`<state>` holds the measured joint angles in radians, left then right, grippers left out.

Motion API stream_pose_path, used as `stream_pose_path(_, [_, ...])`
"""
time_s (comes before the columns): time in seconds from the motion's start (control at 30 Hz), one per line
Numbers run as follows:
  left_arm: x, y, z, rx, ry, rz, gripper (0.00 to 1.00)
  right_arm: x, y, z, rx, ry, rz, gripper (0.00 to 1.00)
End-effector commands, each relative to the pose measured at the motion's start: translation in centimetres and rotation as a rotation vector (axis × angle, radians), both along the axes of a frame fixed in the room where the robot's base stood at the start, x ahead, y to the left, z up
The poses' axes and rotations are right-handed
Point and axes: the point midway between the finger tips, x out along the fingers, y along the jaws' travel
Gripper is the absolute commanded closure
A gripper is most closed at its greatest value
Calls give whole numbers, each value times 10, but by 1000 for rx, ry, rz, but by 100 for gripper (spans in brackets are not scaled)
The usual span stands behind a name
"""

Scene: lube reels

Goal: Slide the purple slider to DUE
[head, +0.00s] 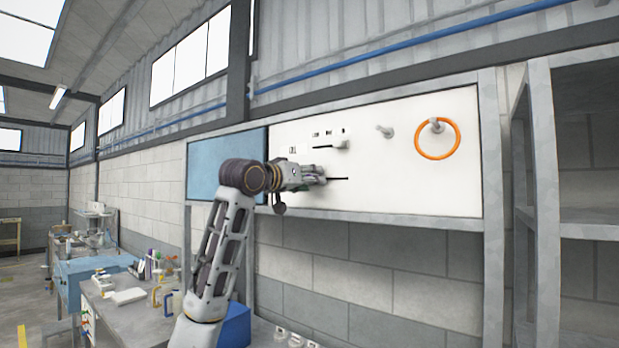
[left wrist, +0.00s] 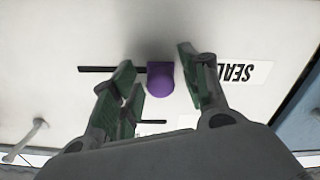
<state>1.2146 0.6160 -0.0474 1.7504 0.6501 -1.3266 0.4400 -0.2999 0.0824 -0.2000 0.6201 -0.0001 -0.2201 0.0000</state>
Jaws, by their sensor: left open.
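The purple slider (left wrist: 160,80) is a small rounded knob on the white panel (head: 400,185). In the left wrist view it sits at the right end of the visible dark slot (left wrist: 100,69), beside an upside-down label reading SEAL (left wrist: 245,72). My left gripper (left wrist: 155,62) is open, with one green-padded finger on each side of the slider. I cannot tell whether either finger touches it. In the head view my left gripper (head: 318,175) is at the panel and hides the slider; the slot (head: 338,179) runs out to its right. No DUE label is readable. My right gripper is not in view.
Above on the panel is another slot with a light knob (head: 342,145) and small unreadable labels. A peg (head: 385,131) and an orange ring (head: 437,155) on another peg are to the right. A blue panel (head: 225,160) adjoins left; a grey rack (head: 545,200) stands right.

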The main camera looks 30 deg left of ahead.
Motion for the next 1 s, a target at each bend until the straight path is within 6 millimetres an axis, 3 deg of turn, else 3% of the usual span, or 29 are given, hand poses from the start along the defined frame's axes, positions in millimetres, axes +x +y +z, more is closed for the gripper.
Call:
stream_pose_path(0.37, [4,0,-1,0,0,1,55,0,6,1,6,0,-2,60])
stream_pose_path(0.73, [4,0,0,0,0,1,100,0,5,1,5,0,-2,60])
stream_pose_path(1.0, [3,-1,0,0,-1,1,100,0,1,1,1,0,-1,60])
